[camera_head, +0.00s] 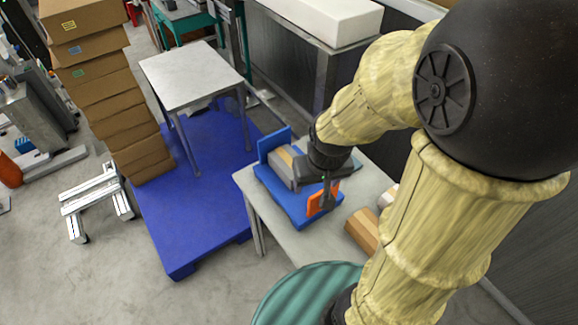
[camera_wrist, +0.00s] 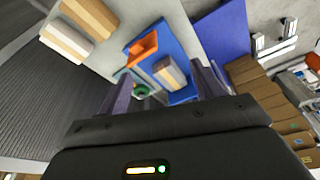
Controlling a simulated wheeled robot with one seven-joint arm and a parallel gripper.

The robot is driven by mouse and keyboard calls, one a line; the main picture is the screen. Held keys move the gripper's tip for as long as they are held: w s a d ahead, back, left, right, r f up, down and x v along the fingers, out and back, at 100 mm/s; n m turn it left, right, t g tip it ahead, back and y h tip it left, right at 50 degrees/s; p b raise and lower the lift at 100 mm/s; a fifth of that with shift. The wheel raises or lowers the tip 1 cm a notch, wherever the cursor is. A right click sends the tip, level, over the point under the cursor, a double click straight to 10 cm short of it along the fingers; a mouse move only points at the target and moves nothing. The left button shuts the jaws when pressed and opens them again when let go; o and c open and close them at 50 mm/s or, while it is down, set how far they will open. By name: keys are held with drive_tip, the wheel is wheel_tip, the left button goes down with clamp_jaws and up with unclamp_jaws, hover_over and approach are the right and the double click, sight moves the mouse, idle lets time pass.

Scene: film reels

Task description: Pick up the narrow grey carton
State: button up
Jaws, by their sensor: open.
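A small narrow carton (camera_head: 283,160) with grey and tan faces lies in a blue tray (camera_head: 266,181) on the light table. It also shows in the wrist view (camera_wrist: 179,74), ahead of and between my two fingers. My gripper (camera_head: 318,186) is over the right part of the tray, beside the carton. In the wrist view my gripper (camera_wrist: 160,88) has its fingers wide apart with nothing between them. An orange piece (camera_head: 315,203) stands at the tray's right side. A small green item (camera_wrist: 141,89) shows near the fingers. The wrist and gripper hide part of the tray.
A tan box (camera_head: 362,231) and a whitish box (camera_head: 387,196) lie on the table (camera_head: 300,242) right of the tray. A blue pallet (camera_head: 195,225) with a small white table (camera_head: 190,70) and stacked brown boxes (camera_head: 110,95) stand to the left. A green round top (camera_head: 300,295) is in front.

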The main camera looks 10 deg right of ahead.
drive_tip(key=o, duration=0.6)
drive_tip(key=shift+n, duration=0.3)
drive_tip(key=w, duration=0.2)
drive_tip(key=w+f+b, duration=0.1)
drive_tip(key=w, duration=0.1)
drive_tip(key=shift+w+f, duration=0.1)
drive_tip(key=n+g+b, duration=0.3)
drive_tip(key=n+b, duration=0.1)
drive_tip(key=b, duration=0.5)
hover_over(289, 161)
drive_tip(key=f, duration=0.9)
drive_tip(key=shift+d+f, duration=0.25)
drive_tip(key=shift+f, duration=0.05)
wheel_tip(289, 161, down, 12)
drive_tip(key=p, duration=0.2)
drive_tip(key=shift+f+p, duration=0.1)
drive_tip(key=shift+p, duration=0.25)
drive_tip(key=shift+f, duration=0.1)
drive_tip(key=shift+w+a+f+p, duration=0.15)
drive_tip(key=shift+f+p, duration=1)
drive_tip(key=shift+f, duration=1.35)
